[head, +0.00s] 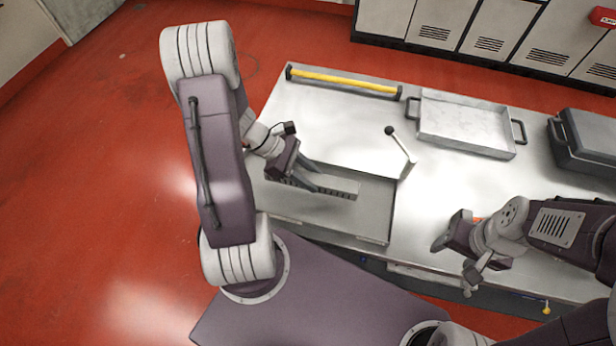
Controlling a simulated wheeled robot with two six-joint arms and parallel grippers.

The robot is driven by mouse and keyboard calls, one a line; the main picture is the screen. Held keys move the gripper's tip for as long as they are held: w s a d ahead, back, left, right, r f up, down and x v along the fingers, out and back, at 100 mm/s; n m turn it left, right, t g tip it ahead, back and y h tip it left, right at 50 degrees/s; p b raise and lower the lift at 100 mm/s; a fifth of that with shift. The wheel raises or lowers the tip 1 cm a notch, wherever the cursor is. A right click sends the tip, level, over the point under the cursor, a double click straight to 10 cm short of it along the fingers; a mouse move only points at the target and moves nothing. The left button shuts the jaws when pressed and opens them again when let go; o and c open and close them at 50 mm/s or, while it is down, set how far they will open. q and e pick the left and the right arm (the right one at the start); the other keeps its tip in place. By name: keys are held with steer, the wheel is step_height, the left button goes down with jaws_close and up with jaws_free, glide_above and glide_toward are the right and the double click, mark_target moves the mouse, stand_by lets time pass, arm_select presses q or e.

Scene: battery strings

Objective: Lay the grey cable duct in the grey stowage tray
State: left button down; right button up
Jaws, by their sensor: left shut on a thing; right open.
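The grey cable duct (338,187) is a long, narrow piece with slotted sides. My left gripper (308,177) is shut on it, and its left part is partly hidden by the gripper. The duct lies across the view above a shallow grey recessed area at the front left of the bench; I cannot tell whether it touches the surface. A grey tray (463,152) with raised walls and a dark handle at each end stands at the back right of the bench, and it looks empty. My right gripper (444,235) is open near the bench's front, apart from the duct.
A lever with a black knob (390,131) stands between the duct and the handled tray. A yellow bar (345,82) lies along the back edge. A dark case (588,145) stands at the far right. The recessed area (372,222) has bare room right of the duct.

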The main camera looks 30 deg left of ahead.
arm_select(q)
steer(key=f+b, duration=0.1)
steer(key=s+d+f+b, duration=0.1)
steer(key=b, duration=0.1)
steer(key=shift+s+d+f, duration=0.1)
steer(key=shift+d+f, duration=0.05)
steer(key=shift+f, duration=0.1)
steer(key=shift+w+a+f+b, duration=0.35)
steer(key=shift+f+b, duration=0.15)
steer(key=shift+f, duration=0.15)
arm_select(e)
steer(key=f, duration=0.4)
steer(key=shift+s+d+f, duration=0.1)
steer(key=shift+d+f, duration=0.05)
steer(key=shift+d, duration=0.05)
arm_select(q)
steer(key=shift+w+a, duration=0.15)
arm_select(e)
steer(key=shift+a, duration=0.15)
arm_select(q)
steer(key=c, duration=1.1)
jaws_free()
steer(key=shift+r, duration=0.1)
steer(key=shift+o, duration=0.9)
steer(key=shift+s+d+r, duration=0.15)
steer(key=shift+s+d, duration=0.15)
arm_select(e)
steer(key=shift+s+d, duration=0.1)
steer(key=shift+d, duration=0.15)
